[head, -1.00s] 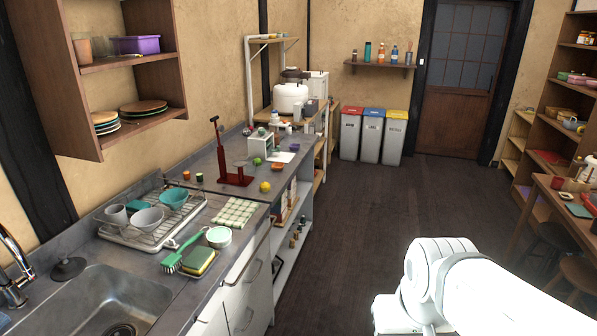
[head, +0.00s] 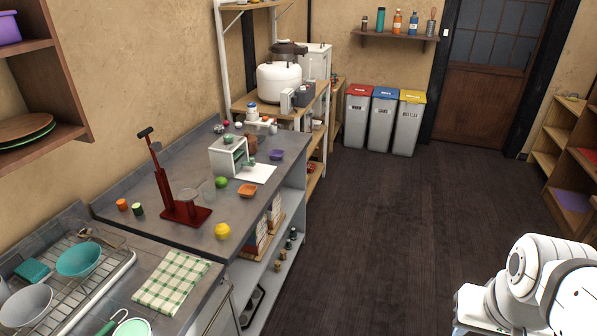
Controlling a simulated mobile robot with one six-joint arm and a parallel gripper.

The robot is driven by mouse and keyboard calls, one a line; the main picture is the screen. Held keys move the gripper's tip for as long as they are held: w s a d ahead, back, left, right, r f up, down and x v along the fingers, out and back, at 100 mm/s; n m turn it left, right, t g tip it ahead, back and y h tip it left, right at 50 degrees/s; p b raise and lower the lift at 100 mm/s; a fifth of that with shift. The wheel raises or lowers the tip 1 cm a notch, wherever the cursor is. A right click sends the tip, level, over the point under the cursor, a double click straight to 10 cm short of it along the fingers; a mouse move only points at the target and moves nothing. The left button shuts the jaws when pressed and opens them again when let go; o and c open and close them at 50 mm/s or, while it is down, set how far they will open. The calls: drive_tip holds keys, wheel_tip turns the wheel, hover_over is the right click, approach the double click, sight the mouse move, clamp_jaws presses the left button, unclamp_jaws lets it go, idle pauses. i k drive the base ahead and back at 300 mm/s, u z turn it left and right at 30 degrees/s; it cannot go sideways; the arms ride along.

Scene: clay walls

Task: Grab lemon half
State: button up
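A small yellow fruit (head: 222,230) sits on the grey counter near its front edge, just right of a red press-like stand (head: 186,207). It is the only lemon-like thing I make out; it is too small to tell whether it is whole or a half. Part of my white arm shows at the lower right, well apart from the counter. My gripper's fingers are not in view.
A white box-shaped device (head: 228,157) and a purple bowl (head: 276,155) stand farther back on the counter (head: 150,190). A checked cloth (head: 172,282) and a dish rack (head: 75,262) are nearer. Open dark floor (head: 370,240) lies right of the counter; bins (head: 383,120) stand at the back.

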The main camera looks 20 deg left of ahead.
sight(222, 231)
drive_tip(key=u, duration=0.55)
drive_tip(key=i, duration=1.25)
drive_tip(key=u, duration=1)
drive_tip(key=i, duration=0.4)
drive_tip(key=u, duration=0.3)
drive_tip(key=k, duration=0.75)
drive_tip(key=u, duration=0.2)
drive_tip(key=i, duration=0.75)
drive_tip(key=z, duration=0.1)
